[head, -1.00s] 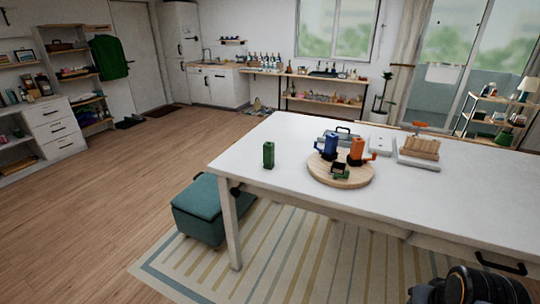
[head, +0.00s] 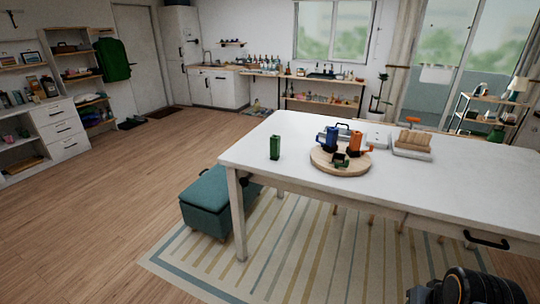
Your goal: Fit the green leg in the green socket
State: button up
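The green leg (head: 275,148) stands upright on the white table (head: 450,180) near its left end. To its right lies a round wooden board (head: 327,167) that bears a blue piece (head: 327,139), an orange piece (head: 358,145) and a small dark green, open-topped piece (head: 341,160) at the front. This green piece looks like the green socket, and I see nothing standing in it. Part of my arm shows dark at the lower right corner, well apart from the leg. My gripper's fingers cannot be made out.
White trays (head: 412,153) and a wooden block (head: 413,139) lie behind and right of the board. A teal ottoman (head: 206,204) stands by the table's left end on a striped rug (head: 290,250). The wooden floor (head: 100,220) at left is clear. The table's right half is bare.

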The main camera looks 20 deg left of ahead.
aim_at(321, 157)
jog(key=u, duration=1.6)
jog(key=i, duration=0.85)
jog(key=u, duration=0.5)
jog(key=i, duration=0.9)
jog(key=z, duration=0.9)
jog(key=i, duration=0.85)
jog(key=z, duration=0.85)
